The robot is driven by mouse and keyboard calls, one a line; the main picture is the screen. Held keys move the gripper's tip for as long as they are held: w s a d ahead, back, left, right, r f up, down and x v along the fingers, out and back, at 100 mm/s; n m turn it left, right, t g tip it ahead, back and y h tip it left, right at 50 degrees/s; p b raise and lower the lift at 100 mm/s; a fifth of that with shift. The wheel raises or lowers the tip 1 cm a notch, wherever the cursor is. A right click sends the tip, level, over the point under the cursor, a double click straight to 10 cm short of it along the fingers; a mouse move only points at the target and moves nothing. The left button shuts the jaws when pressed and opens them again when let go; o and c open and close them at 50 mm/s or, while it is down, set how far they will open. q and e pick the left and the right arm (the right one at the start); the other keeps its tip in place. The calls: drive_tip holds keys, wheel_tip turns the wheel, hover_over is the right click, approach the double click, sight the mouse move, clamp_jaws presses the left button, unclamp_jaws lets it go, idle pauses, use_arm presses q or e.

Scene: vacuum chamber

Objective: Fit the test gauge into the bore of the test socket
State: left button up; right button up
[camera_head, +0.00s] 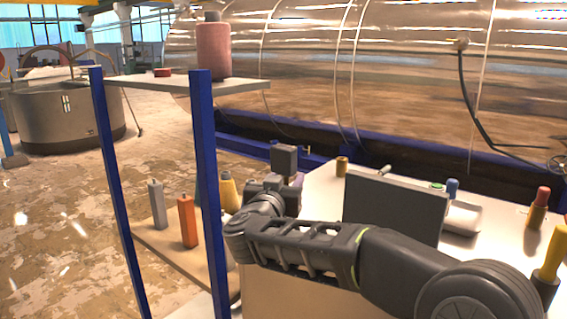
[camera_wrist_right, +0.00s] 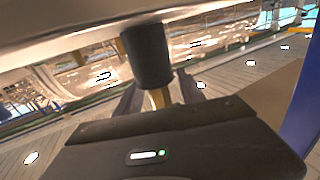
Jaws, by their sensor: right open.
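My right arm crosses the head view from the lower right, and its gripper (camera_head: 285,182) is beside the blue-posted rack, over the left end of the pale table. In the right wrist view, the fingers (camera_wrist_right: 160,95) are apart. A yellow part (camera_wrist_right: 160,97) shows between them, next to a dark cylinder (camera_wrist_right: 148,55) that meets a pale surface along the top. I cannot tell whether the fingers touch it. I cannot tell for sure which piece is the test gauge or the test socket. A small brown-gold cylinder (camera_head: 342,165) stands at the table's back edge. My left gripper is not in view.
The rack's top shelf (camera_head: 130,81) holds a red cylinder (camera_head: 213,50); its lower shelf holds a grey bottle (camera_head: 157,204) and an orange bottle (camera_head: 188,220). A dark upright panel (camera_head: 395,205) stands on the table (camera_head: 490,250). Red-topped (camera_head: 537,208) and yellow-topped (camera_head: 551,262) pieces stand right.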

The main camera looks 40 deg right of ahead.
drive_tip(key=shift+w+d, duration=0.15)
drive_tip(key=shift+d, duration=0.05)
idle(0.5)
clamp_jaws()
idle(0.5)
